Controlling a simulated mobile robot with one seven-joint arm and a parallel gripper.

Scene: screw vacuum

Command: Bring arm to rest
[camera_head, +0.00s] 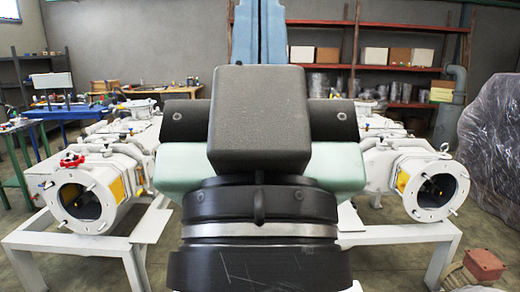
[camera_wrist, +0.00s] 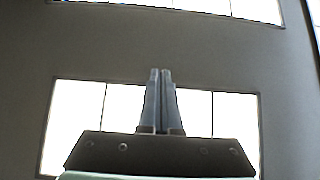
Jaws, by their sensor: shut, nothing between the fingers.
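My gripper (camera_wrist: 161,75) shows in the wrist view with its two narrow grey fingers side by side, shut and empty, pointing up. Behind it are a plain grey surface and bright window panes. In the head view my gripper (camera_head: 258,15) stands upright in the centre, its blue-grey fingers running past the top edge of the picture, so the tips are cut off. My dark wrist and arm links fill the middle of the view and hide what lies behind them. The gripper touches nothing that I can see.
White vacuum machines with round open ports stand on white frames at left (camera_head: 85,200) and right (camera_head: 432,188). A red valve handle (camera_head: 72,161) sits on the left one. Behind are a blue bench (camera_head: 65,112), shelves with boxes (camera_head: 385,57) and a dark wrapped bulk (camera_head: 490,135).

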